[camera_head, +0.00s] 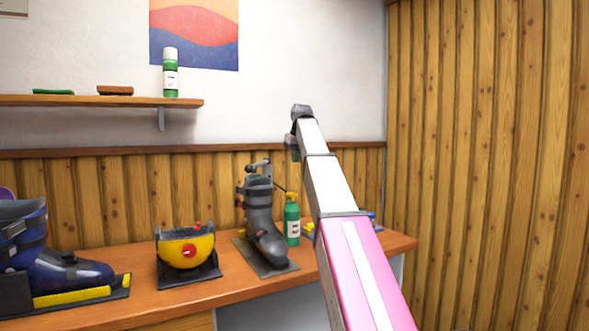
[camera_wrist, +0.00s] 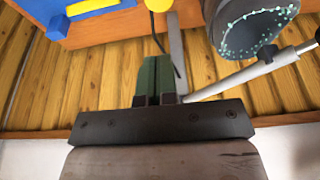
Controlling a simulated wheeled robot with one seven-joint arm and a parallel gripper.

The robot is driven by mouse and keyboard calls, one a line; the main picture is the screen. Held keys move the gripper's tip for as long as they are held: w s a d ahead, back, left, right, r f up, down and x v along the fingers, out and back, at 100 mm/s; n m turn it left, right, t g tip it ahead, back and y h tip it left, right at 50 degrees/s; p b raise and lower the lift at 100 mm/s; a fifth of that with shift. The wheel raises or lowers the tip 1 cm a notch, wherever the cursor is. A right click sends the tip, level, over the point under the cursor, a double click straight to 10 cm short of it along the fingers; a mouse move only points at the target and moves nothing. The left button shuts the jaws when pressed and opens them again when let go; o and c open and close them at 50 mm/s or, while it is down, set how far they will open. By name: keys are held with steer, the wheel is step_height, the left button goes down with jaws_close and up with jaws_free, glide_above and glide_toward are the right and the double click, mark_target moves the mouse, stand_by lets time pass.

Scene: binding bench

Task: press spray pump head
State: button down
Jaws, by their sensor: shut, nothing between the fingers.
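A green spray bottle (camera_head: 292,228) with a white label stands upright on the wooden bench, just right of the grey boot. Its yellow pump head (camera_head: 291,197) is on top. In the wrist view a yellow rounded part, which looks like the pump head (camera_wrist: 158,5), shows at the top edge, partly cut off. My gripper (camera_head: 294,157) is above the bottle in the head view, apart from it. In the wrist view my gripper's green fingers (camera_wrist: 155,68) are shut together with nothing between them, and point toward the yellow part.
A grey ski boot (camera_head: 263,222) in a stand with a metal clamp is close left of the bottle; its open top (camera_wrist: 250,30) shows in the wrist view. Blue and yellow items (camera_wrist: 70,12) lie on the other side. A yellow device (camera_head: 188,252) and blue boot (camera_head: 50,250) stand farther left.

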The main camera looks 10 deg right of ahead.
mark_target(292, 193)
steer(key=x, duration=1.1)
steer(key=shift+s+f, duration=0.25)
steer(key=shift+s, duration=0.05)
steer(key=shift+f, duration=0.55)
steer(key=shift+f, duration=0.1)
steer(key=shift+f, duration=0.95)
steer(key=shift+r, duration=0.1)
steer(key=shift+w+r, duration=0.1)
steer(key=shift+r, duration=0.2)
steer(key=v, duration=1.3)
steer(key=shift+w+r, duration=0.2)
steer(key=shift+r, duration=0.05)
